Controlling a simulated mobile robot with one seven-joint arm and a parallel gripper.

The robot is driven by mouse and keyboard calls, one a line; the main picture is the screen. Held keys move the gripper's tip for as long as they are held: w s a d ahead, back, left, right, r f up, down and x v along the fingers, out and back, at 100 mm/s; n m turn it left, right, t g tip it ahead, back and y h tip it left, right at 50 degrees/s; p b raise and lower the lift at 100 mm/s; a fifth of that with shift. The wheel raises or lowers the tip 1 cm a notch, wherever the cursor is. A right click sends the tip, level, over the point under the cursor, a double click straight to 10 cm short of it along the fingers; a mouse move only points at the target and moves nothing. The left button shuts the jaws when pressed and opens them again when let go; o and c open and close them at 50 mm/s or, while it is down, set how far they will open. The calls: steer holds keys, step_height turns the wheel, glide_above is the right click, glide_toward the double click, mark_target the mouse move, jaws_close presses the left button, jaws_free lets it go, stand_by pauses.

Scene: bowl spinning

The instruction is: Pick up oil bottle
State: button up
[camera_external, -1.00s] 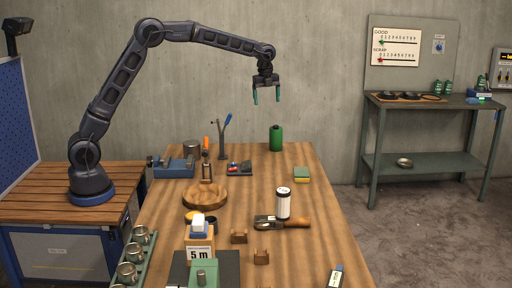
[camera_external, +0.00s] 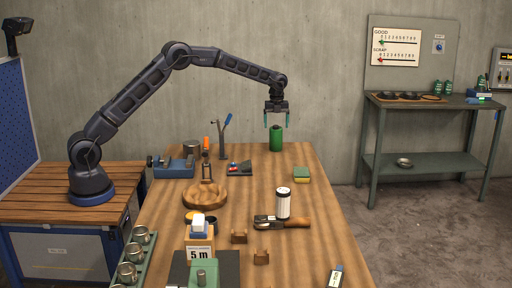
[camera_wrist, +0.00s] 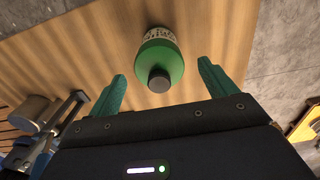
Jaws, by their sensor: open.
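The oil bottle is a green bottle (camera_external: 276,139) standing upright at the far end of the wooden table. In the wrist view the green bottle (camera_wrist: 160,58) shows from above, with its dark cap towards me and a pale label on its side. My gripper (camera_external: 277,123) points down just above the bottle in the external view, its two teal fingers apart. In the wrist view my gripper (camera_wrist: 163,88) is open and empty, with the bottle's cap between and slightly beyond the fingertips.
A blue vise (camera_external: 174,167), a metal cup (camera_external: 192,148) and a small tool stand (camera_external: 223,142) are left of the bottle. A yellow-green sponge (camera_external: 302,174) lies to its front right. The table (camera_external: 262,183) is bare in front of the bottle.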

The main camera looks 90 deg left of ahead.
mark_target(276, 134)
steer(key=shift+f, duration=3.15)
steer(key=c, duration=1.3)
